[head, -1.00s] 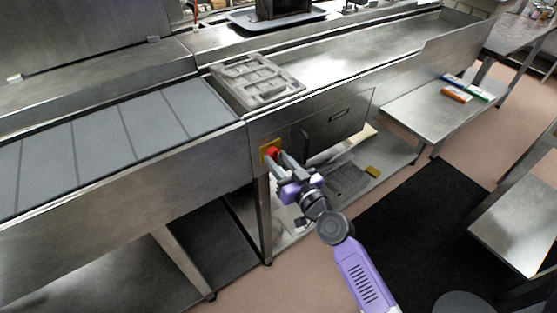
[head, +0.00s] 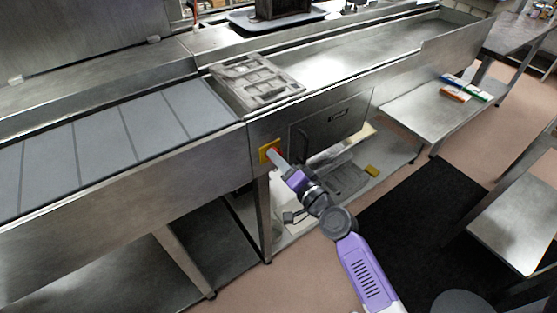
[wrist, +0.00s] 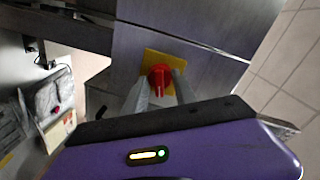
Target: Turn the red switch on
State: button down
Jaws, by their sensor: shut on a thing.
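The red switch (wrist: 159,78) is a round red knob on a yellow plate (wrist: 178,64), fixed to the front panel of the steel line. In the head view the yellow plate (head: 266,151) shows on the panel, and the knob is mostly hidden behind my gripper. My gripper (head: 276,156) reaches the switch from the lower right. In the wrist view my gripper (wrist: 162,92) has one finger on each side of the knob and is shut on it. The knob's ridge points roughly up and down in the wrist view.
A grey mould tray (head: 255,82) lies on the line above the switch. A dark door panel with a handle (head: 330,122) is just right of it. A steel leg (head: 265,215) stands below. A lower shelf holds a yellow block (head: 372,170). A black mat lies on the floor.

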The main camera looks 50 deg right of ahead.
jog(key=shift+d+m, duration=0.1)
jog(key=shift+m, duration=1.5)
jog(key=c, duration=1)
grip_release()
jog(key=shift+s, duration=0.15)
jog(key=b+v, duration=0.1)
jog(key=v, duration=0.6)
jog(key=shift+s+b, duration=0.3)
jog(key=shift+b, duration=0.1)
